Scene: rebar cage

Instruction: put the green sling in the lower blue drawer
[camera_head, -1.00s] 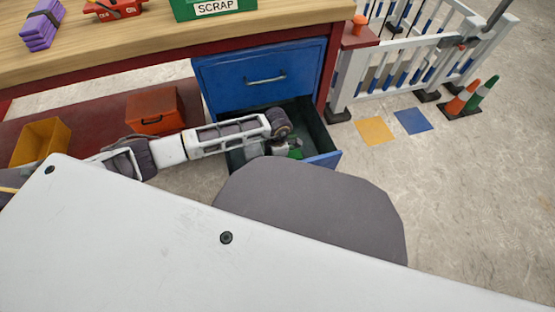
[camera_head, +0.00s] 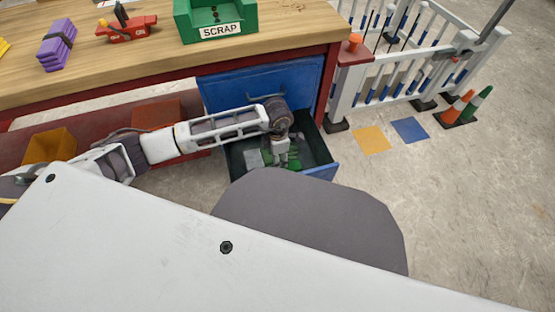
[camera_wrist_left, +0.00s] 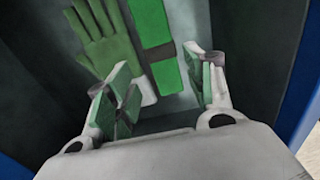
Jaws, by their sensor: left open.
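The lower blue drawer (camera_head: 321,171) is pulled out under the bench. The green sling (camera_wrist_left: 152,40), a folded strip with a dark band, lies on the drawer floor in the left wrist view. My left gripper (camera_wrist_left: 160,82) is open over the drawer, its green-padded fingers apart near the sling's close end, nothing held between them. In the head view my left gripper (camera_head: 282,152) points down into the drawer. Green material shows around it there, partly hidden by the fingers. My right gripper is not in view.
A green glove (camera_wrist_left: 95,42) lies left of the sling in the drawer. The upper blue drawer (camera_head: 225,92) is shut above, partly behind my arm. The bench top holds a purple sling (camera_head: 56,46) and a green SCRAP bin (camera_head: 216,36). A white barrier (camera_head: 400,80) stands at right.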

